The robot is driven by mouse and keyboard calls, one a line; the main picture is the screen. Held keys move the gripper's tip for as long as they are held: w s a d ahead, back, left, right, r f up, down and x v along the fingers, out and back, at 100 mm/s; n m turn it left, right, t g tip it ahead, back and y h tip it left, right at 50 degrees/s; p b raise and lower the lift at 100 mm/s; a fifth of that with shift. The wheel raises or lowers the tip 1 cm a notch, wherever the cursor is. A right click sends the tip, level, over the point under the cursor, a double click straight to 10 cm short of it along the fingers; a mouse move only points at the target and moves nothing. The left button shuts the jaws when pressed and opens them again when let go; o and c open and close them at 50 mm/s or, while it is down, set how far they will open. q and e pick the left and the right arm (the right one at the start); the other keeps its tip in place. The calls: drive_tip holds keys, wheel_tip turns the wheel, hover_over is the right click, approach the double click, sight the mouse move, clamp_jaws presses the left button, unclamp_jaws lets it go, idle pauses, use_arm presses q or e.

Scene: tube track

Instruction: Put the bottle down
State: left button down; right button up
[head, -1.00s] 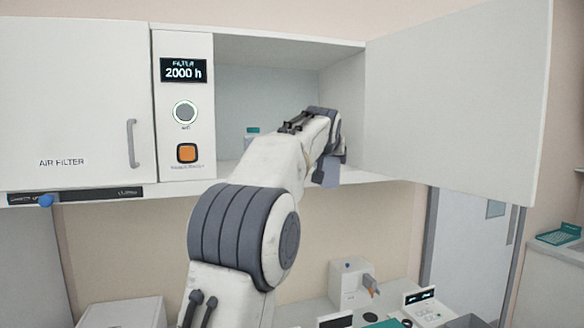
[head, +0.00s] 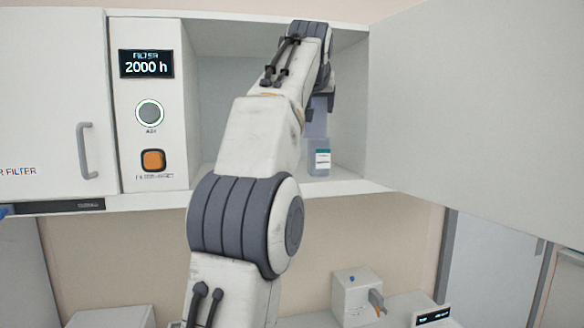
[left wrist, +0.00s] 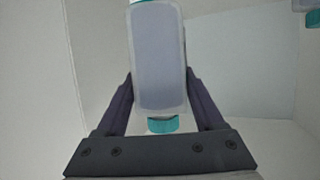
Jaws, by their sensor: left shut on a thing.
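My left gripper (head: 319,100) is inside the open wall cabinet, on the right of its compartment. It is shut on a translucent blue-grey bottle (head: 318,168). In the left wrist view the bottle (left wrist: 158,60) sits between the two fingers, with its teal cap towards the wrist. In the head view the bottle looks upright, with a white and green label low on its body. Its base is close over the cabinet shelf (head: 345,187); I cannot tell whether it touches. My right gripper is not in view.
Another teal-capped bottle (left wrist: 312,17) shows at the upper right of the left wrist view. The cabinet's open door (head: 480,110) stands to the right. A filter panel (head: 150,100) adjoins on the left. A white device (head: 355,298) is on the counter below.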

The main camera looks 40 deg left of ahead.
use_arm(q)
drive_tip(key=shift+s+a+f+b, duration=0.2)
drive_tip(key=shift+a+f+b, duration=0.05)
drive_tip(key=shift+a+f, duration=2.35)
drive_tip(key=shift+s+a+f+b, duration=0.2)
drive_tip(key=shift+a+f+b, duration=0.05)
drive_tip(key=shift+a+f, duration=2.3)
